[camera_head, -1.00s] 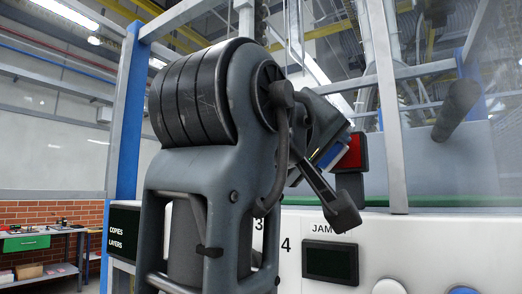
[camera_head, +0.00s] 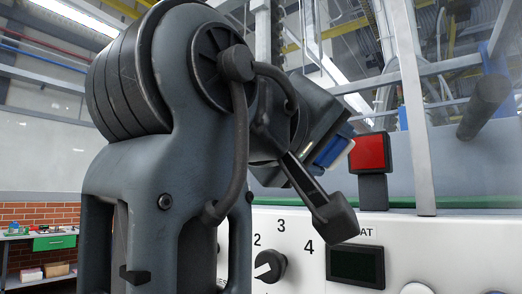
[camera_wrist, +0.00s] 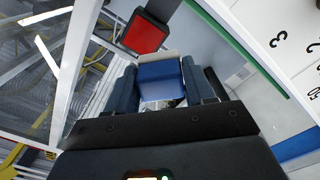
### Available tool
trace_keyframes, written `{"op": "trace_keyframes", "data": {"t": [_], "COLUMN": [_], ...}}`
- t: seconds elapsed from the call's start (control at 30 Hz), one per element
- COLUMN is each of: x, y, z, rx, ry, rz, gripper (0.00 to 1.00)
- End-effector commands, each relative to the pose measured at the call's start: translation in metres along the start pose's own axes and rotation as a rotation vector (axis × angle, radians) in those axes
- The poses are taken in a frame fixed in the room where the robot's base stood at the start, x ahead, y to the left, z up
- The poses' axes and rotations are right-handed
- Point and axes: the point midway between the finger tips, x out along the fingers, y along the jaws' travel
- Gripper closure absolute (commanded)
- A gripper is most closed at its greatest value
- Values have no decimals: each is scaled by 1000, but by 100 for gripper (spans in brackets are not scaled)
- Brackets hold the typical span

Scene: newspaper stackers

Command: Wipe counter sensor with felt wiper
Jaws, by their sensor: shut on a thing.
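My gripper (camera_wrist: 160,82) is shut on the felt wiper, a blue block (camera_wrist: 163,80) with a pale edge (camera_wrist: 156,57) beyond the fingers. In the head view the blue wiper (camera_head: 331,151) shows at the end of my arm, tilted, its pale edge facing right. A red square face in a black housing (camera_head: 370,152) stands on a black post at the machine's edge; it looks to be the counter sensor. It also shows in the wrist view (camera_wrist: 145,37), beyond and up-left of the wiper. A gap shows between wiper and red face in the wrist view.
The white control panel (camera_head: 310,270) below has a numbered black knob (camera_head: 269,266) and a dark display (camera_head: 356,265). A grey upright (camera_head: 412,110) and a dark roller (camera_head: 485,106) stand right of the red unit. A workbench (camera_head: 38,250) is far left.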

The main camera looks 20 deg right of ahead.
Motion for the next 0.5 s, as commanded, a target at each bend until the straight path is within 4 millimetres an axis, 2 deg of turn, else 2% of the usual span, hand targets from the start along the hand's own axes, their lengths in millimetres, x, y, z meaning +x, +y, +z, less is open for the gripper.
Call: {"op": "trace_keyframes", "data": {"t": [0.2,0.5], "x": [-14,-15], "y": [0,0], "z": [0,0], "rx": [0,0], "ry": [-1,-1], "rz": [-1,-1], "gripper": [71,71]}}
